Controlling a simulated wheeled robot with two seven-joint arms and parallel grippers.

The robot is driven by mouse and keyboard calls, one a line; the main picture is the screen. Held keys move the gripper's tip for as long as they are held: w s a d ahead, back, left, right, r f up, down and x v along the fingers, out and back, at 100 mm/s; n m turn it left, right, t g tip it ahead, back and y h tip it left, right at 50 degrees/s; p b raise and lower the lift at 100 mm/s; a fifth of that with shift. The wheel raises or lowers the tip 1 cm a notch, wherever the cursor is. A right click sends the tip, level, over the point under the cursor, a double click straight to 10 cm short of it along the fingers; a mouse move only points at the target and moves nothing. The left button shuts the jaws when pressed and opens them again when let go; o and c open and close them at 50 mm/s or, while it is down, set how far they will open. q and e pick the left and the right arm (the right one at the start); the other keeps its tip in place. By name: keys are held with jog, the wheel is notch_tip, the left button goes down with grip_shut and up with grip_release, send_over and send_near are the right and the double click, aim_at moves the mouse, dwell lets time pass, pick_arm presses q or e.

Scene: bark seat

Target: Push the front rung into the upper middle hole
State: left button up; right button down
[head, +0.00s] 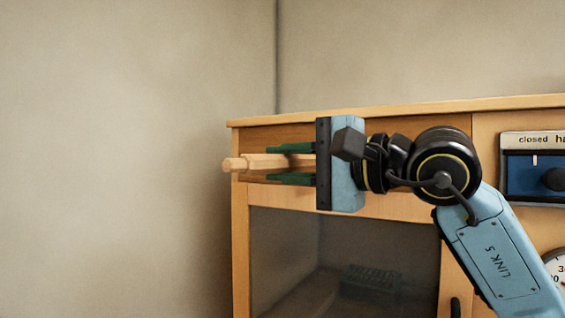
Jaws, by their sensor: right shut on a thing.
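The front rung is a pale wooden rod (262,162) with a narrower round end pointing left. My right gripper (291,163) is shut on it, with one dark green finger above and one below. The rung lies level, in front of the upper left part of a wooden cabinet, and its tip sticks out a little past the cabinet's left edge. The upper middle hole is not in view. My left gripper is not in view.
The wooden cabinet (350,202) has a dark glazed front with a dark slatted block (371,280) behind it. A blue switch panel (535,176) marked "closed" and part of a dial (556,280) are at right. The left side shows bare wall.

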aim_at(302, 163)
jog(key=shift+w+d, duration=0.5)
jog(key=shift+w, duration=0.2)
jog(key=shift+w+d, duration=0.2)
jog(key=shift+w, duration=0.05)
jog(key=shift+w+d, duration=0.25)
jog(key=shift+w, duration=0.1)
dwell(0.4)
jog(key=c, duration=1.1)
grip_release()
jog(key=shift+c, duration=0.2)
jog(key=shift+d, duration=0.1)
